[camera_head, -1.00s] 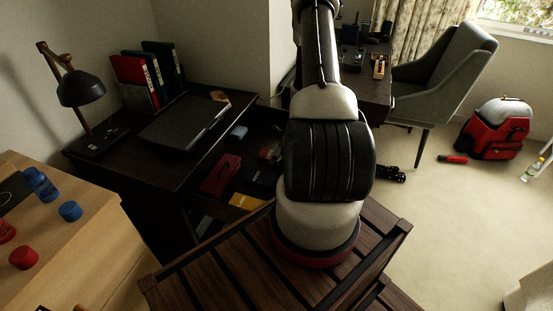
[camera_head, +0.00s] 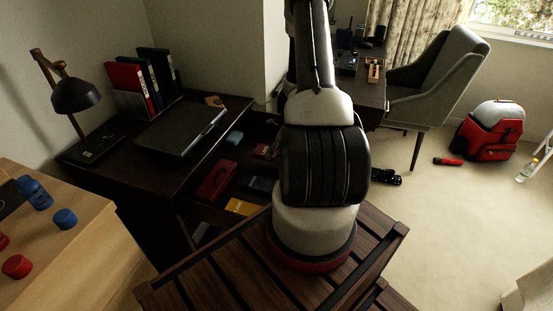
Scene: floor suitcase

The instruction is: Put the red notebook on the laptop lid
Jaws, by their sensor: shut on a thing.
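The laptop (camera_head: 182,131) lies closed and dark on the desk at the left, its lid facing up and bare. A red box-like item (camera_head: 216,182) lies in the open drawer below the desk edge; I cannot tell whether it is a notebook. No clearly recognisable red notebook shows elsewhere. My arm rises in the middle of the view and runs out at the top edge. My gripper and whatever it holds are out of sight.
Binders, one red (camera_head: 129,88), stand behind the laptop, with a black lamp (camera_head: 76,95) to the left. The open drawer also holds a yellow item (camera_head: 241,206). A grey chair (camera_head: 438,85) and red backpack (camera_head: 490,131) stand at the right. Carpet between is mostly clear.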

